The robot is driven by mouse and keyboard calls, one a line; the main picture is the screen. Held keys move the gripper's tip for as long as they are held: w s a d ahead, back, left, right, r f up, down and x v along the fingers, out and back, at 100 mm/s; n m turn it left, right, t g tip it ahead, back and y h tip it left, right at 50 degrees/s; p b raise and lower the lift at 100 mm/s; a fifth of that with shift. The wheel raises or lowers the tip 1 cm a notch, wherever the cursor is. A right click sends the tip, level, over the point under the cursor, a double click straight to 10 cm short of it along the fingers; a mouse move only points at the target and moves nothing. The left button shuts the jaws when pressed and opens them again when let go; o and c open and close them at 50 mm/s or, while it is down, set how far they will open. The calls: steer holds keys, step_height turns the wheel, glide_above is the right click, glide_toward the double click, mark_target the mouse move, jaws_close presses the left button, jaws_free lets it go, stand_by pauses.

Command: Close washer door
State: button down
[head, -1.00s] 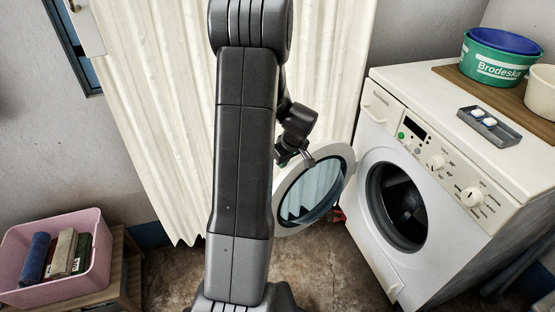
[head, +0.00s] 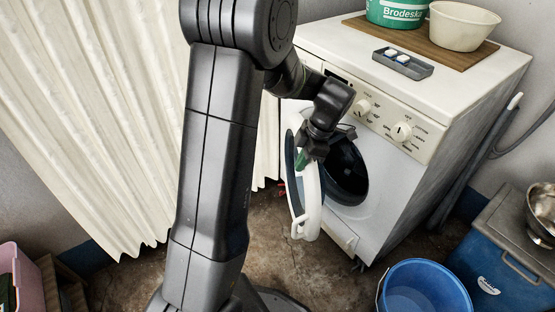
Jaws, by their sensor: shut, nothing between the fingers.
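The white washer (head: 400,190) stands right of my arm, its dark round drum opening (head: 348,172) partly uncovered. Its round door (head: 308,205), with a white rim and dark glass, is swung part way out and seen nearly edge-on. My gripper (head: 302,160) is shut and empty at the upper part of the door, at its outer side. It looks close to the rim; I cannot tell whether it touches. My wrist hides part of the control panel and the top of the opening.
A blue bucket (head: 424,290) stands on the floor in front of the washer. A blue cooler (head: 505,262) with a metal bowl (head: 541,212) is at the right. A cream curtain (head: 90,120) hangs at the left. A pink basket (head: 22,282) is at the lower left.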

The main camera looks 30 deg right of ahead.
mark_target(310, 164)
steer(key=shift+s+d, duration=0.4)
steer(key=shift+d, duration=0.3)
steer(key=shift+s+d, duration=0.35)
steer(key=shift+d, duration=0.35)
